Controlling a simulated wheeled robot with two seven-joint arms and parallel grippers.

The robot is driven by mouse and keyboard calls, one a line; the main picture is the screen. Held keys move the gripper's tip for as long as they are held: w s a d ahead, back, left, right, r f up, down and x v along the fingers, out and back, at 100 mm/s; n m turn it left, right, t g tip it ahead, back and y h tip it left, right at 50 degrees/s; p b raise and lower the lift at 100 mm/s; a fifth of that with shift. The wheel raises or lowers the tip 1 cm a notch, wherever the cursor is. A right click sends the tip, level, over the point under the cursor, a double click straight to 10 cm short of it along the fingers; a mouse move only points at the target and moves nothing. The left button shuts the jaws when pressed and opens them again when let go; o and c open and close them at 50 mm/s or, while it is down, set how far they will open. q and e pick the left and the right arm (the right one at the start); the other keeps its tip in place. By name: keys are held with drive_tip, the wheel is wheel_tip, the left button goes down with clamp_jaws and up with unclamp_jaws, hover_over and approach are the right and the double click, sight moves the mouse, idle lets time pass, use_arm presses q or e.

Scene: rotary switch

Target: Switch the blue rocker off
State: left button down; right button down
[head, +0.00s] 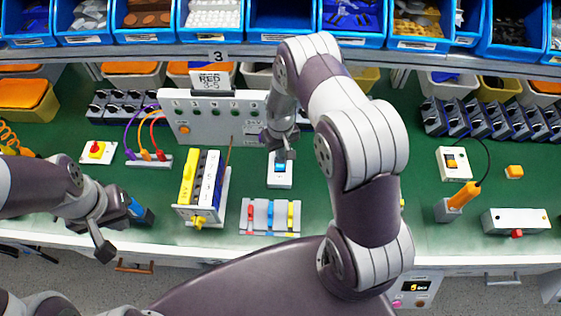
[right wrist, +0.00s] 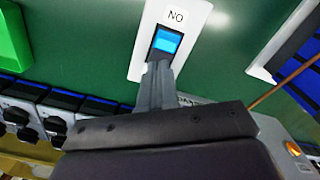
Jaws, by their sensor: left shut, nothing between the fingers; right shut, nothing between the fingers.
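The blue rocker (head: 281,168) sits in a white plate (head: 279,183) on the green table, near the middle of the head view. In the right wrist view the rocker (right wrist: 167,40) is bright blue at one part and dark at the end nearest my fingers. A label (right wrist: 176,15) beyond it reads "NO" as seen there. My right gripper (head: 284,153) is shut and empty, its tips at the rocker's near end in the wrist view; I cannot tell whether they touch. My left gripper (head: 104,250) is shut and empty at the table's front left.
A grey panel (head: 205,105) stands behind the rocker. A yellow and white block rack (head: 203,185) is to its left, and a tray of coloured pieces (head: 270,229) is in front. Other switch boxes (head: 454,163) lie right. Blue bins (head: 282,18) line the back shelf.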

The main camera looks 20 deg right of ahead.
drive_tip(key=shift+f+b, duration=0.7)
drive_tip(key=shift+f, duration=0.25)
idle(0.7)
wheel_tip(320, 180, up, 7)
drive_tip(key=p, duration=0.5)
drive_tip(key=shift+r+p, duration=0.15)
drive_tip(key=shift+p, duration=0.2)
